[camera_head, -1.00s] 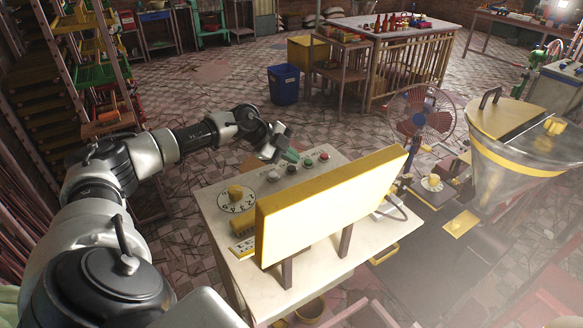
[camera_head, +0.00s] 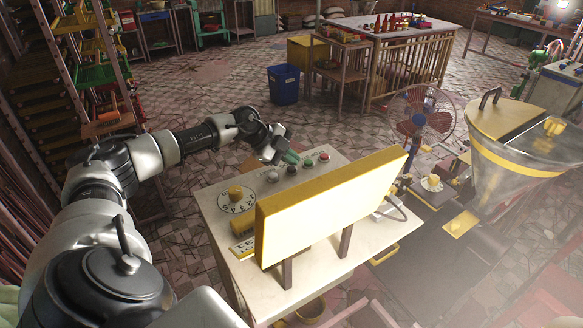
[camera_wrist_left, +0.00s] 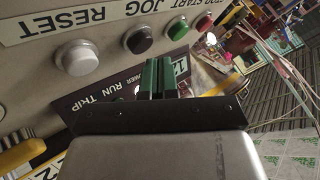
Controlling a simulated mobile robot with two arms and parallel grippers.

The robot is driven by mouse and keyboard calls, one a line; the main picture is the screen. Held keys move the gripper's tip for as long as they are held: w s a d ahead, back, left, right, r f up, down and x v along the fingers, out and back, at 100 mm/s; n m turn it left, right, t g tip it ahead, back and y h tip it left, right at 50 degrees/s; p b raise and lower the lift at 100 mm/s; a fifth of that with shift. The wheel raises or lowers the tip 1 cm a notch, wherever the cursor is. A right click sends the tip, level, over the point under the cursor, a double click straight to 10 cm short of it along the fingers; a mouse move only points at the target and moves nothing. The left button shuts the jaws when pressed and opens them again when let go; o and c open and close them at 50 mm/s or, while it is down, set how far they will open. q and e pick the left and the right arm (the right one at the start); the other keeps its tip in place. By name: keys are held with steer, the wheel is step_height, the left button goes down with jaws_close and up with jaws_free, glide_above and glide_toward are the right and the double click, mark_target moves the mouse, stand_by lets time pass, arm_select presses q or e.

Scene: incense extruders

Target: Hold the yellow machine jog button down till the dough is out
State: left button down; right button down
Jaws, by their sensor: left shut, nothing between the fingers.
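No dough shows. My right gripper is not in view.
A white reset button (camera_wrist_left: 77,57), green start button (camera_wrist_left: 178,28) and red stop button (camera_wrist_left: 204,22) flank the jog button. The yellow screen (camera_head: 330,205) stands in front. A clear hopper (camera_head: 520,160) and a fan (camera_head: 420,112) are at right.

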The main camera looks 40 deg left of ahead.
mark_target(290, 169)
arm_select(q)
steer(key=shift+f, duration=0.2)
steer(key=shift+f, duration=0.55)
stand_by(1.2)
steer(key=shift+r, duration=0.1)
stand_by(2.3)
steer(key=shift+r+p, duration=0.85)
steer(key=shift+p, duration=0.2)
step_height(290, 169, up, 5)
steer(key=p, duration=0.5)
steer(key=shift+r, duration=0.1)
steer(key=shift+s, duration=0.1)
